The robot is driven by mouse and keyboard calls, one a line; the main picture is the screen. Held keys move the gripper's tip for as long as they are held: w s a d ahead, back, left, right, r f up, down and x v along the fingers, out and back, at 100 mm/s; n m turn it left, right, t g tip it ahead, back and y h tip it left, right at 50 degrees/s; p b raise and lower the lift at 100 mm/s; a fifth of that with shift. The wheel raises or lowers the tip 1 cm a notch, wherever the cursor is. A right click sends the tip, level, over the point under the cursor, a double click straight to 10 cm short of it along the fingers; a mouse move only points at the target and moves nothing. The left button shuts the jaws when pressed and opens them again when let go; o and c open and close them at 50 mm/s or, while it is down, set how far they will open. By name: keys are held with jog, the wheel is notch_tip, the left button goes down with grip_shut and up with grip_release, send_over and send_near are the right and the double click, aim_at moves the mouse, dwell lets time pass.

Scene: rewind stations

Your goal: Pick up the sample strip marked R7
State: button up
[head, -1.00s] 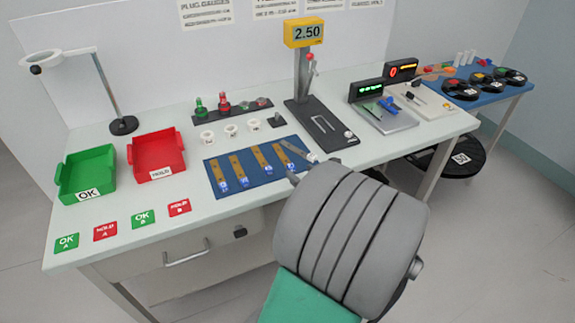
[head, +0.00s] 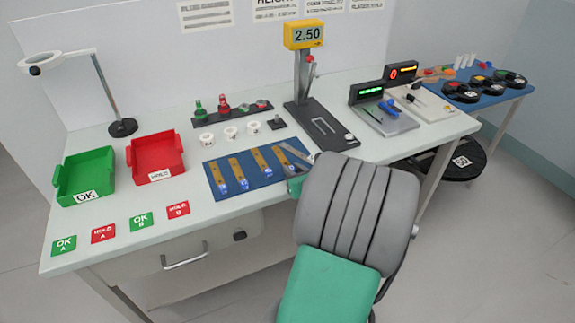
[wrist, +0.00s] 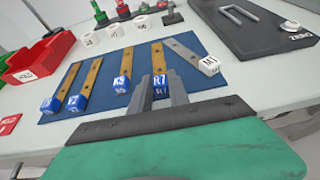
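The R7 strip is a tan strip with a blue block marked R7 (wrist: 160,82), fourth from the left on the blue mat (wrist: 60,112). In the head view the same strip (head: 281,156) lies flat on the mat. My gripper (wrist: 160,88) is open in the wrist view, one grey finger on each side of the R7 block. I cannot tell whether either finger touches it. In the head view my arm hides most of the gripper. Three other tan strips with blue blocks lie to the left, one marked K9 or similar (wrist: 122,84).
A grey strip with a white M1 block (wrist: 209,66) lies close to the right of R7. A black gauge stand (head: 318,125) stands beyond it. White rings (head: 230,132), a red tray (head: 157,155) and a green tray (head: 86,176) are to the left.

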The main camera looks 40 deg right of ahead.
grip_shut()
